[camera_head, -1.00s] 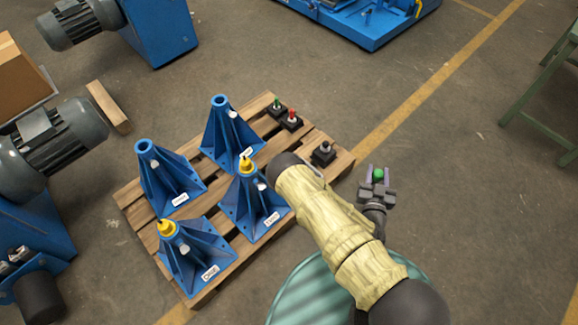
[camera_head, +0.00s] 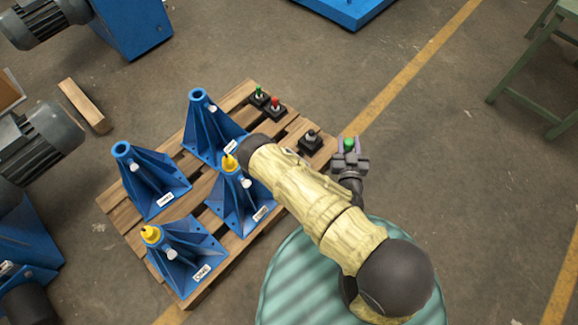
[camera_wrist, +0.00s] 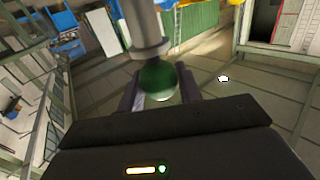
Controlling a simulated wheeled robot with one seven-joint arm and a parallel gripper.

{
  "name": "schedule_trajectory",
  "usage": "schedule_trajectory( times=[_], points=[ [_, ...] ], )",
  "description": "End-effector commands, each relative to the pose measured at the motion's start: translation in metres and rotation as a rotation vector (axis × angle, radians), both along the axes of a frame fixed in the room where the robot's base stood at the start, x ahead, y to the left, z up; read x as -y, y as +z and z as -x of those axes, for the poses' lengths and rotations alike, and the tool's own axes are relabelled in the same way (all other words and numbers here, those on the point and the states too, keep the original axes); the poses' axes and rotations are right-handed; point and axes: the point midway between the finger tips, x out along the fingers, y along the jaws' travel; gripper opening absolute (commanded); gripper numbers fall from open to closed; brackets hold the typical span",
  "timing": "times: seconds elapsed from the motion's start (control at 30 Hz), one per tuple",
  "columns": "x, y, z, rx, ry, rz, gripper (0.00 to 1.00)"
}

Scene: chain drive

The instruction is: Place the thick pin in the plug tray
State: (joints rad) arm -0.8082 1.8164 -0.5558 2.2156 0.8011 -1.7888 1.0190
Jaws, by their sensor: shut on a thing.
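My gripper (camera_head: 349,158) is shut on a pin with a green ball end (camera_head: 349,143). In the wrist view the green ball (camera_wrist: 157,80) sits between the fingers, and a thick grey metal shaft (camera_wrist: 145,25) extends from it. I take it for the thick pin. My gripper is just off the right corner of the wooden pallet (camera_head: 240,95), right of a small black holder with a grey-black top (camera_head: 310,141). Two more black holders stand further back, one with a green top (camera_head: 258,93) and one with a red top (camera_head: 275,104). I cannot tell which is the plug tray.
Several blue stands (camera_head: 205,125) fill the pallet; two carry yellow tops (camera_head: 150,233). My arm covers the pallet's right side. A wooden block (camera_head: 85,105) and motors (camera_head: 45,135) lie left. A green frame (camera_head: 525,75) stands right; the floor between is clear.

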Motion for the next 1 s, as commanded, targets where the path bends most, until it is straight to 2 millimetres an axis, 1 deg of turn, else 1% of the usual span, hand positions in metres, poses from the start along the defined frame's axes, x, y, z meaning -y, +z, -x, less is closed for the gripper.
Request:
schedule_trajectory(
  times=[0.03,0.17,0.4,1.0],
  points=[
    [-0.001,-0.011,-0.002,0.002,-0.002,-0.002,0.04],
    [-0.006,-0.037,-0.009,0.003,-0.006,-0.003,0.04],
    [-0.020,-0.089,-0.027,0.003,-0.014,-0.003,0.04],
    [-0.064,-0.208,-0.073,0.003,-0.007,-0.003,0.04]
  ],
)
